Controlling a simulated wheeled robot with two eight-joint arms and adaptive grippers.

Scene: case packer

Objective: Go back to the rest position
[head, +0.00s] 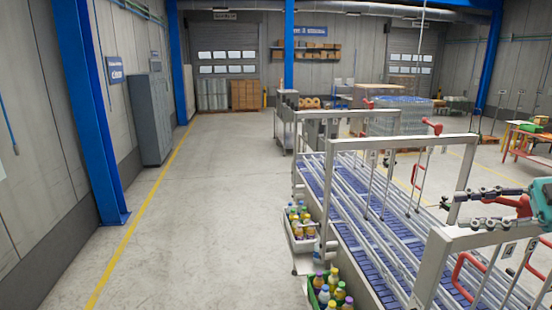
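My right gripper (451,211) comes in from the right edge, in front of the conveyor's metal frame. Its teal body (542,201) is cut off by the picture edge. Its two dark jointed fingers point left and stand apart, with nothing seen between them. My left gripper is not in view.
A conveyor with blue belts (345,235) and metal guide rails fills the right. A white crate (300,241) and a green crate (312,296) of bottles stand along its left side. Grey cabinets (150,118) and a blue post (92,110) line the left wall. The floor between is clear.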

